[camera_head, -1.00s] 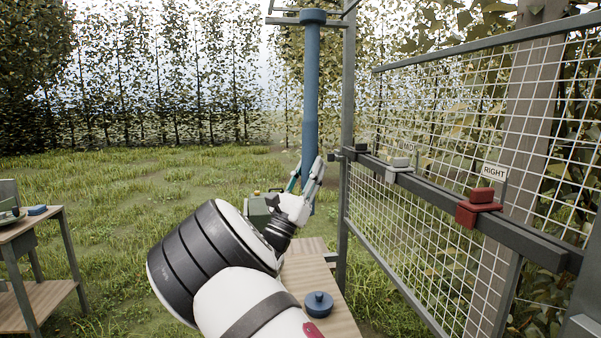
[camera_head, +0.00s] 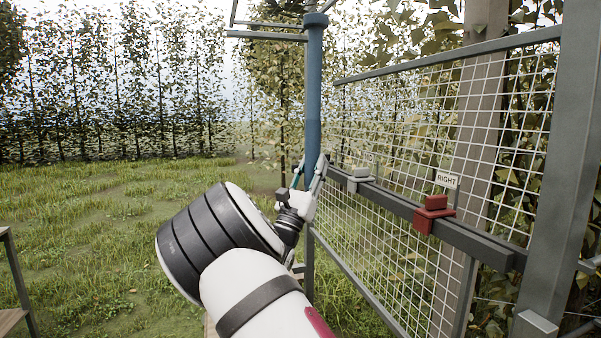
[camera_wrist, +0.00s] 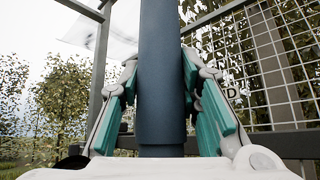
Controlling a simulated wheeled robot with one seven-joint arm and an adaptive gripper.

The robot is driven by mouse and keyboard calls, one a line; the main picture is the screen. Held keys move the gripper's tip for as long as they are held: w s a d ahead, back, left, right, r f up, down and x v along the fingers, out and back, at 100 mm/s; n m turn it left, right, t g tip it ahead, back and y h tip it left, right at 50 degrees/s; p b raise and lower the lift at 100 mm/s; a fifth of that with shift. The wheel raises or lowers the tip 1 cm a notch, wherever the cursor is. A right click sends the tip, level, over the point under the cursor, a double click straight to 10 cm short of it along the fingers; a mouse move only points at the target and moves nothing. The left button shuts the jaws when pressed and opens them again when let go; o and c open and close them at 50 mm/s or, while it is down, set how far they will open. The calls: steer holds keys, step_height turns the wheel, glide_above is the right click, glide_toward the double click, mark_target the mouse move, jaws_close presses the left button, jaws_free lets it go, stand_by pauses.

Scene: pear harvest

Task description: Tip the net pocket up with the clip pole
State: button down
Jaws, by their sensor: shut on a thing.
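The clip pole (camera_head: 314,100) is a thick blue upright tube in the middle of the head view. My gripper (camera_head: 316,172) is around its lower part. In the wrist view, the pole (camera_wrist: 162,85) stands upright between the teal pads of my gripper (camera_wrist: 161,72), which is shut on it. Grey bars (camera_head: 268,32) spread at the pole's top, partly cut off by the picture edge. A pale, see-through sheet (camera_wrist: 88,38) shows at the upper left of the wrist view; I cannot tell whether it is the net pocket.
A wire-mesh panel (camera_head: 400,250) with a dark rail (camera_head: 395,202) stands at right. The rail bears a red clip block (camera_head: 433,215) by a RIGHT sign (camera_head: 447,181) and a grey block (camera_head: 360,176). A grey post (camera_head: 562,170) is nearer. Open grass (camera_head: 90,250) lies left.

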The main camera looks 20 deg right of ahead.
steer(key=shift+d+r+p, duration=0.3)
steer(key=shift+d+r, duration=0.1)
steer(key=shift+r, duration=0.35)
steer(key=shift+d+r+p, duration=0.25)
steer(key=shift+d+r, duration=0.1)
steer(key=shift+r, duration=0.45)
steer(key=shift+d+r+p, duration=0.3)
steer(key=shift+d+r, duration=0.1)
steer(key=shift+r, duration=0.35)
steer(key=shift+r, duration=0.1)
step_height(320, 180, up, 9)
steer(key=p, duration=0.3)
glide_above(319, 152)
steer(key=w+d, duration=0.1)
steer(key=w, duration=0.1)
steer(key=shift+s+d, duration=0.1)
stand_by(1.0)
stand_by(0.6)
step_height(319, 152, down, 15)
steer(key=shift+b, duration=0.4)
stand_by(2.5)
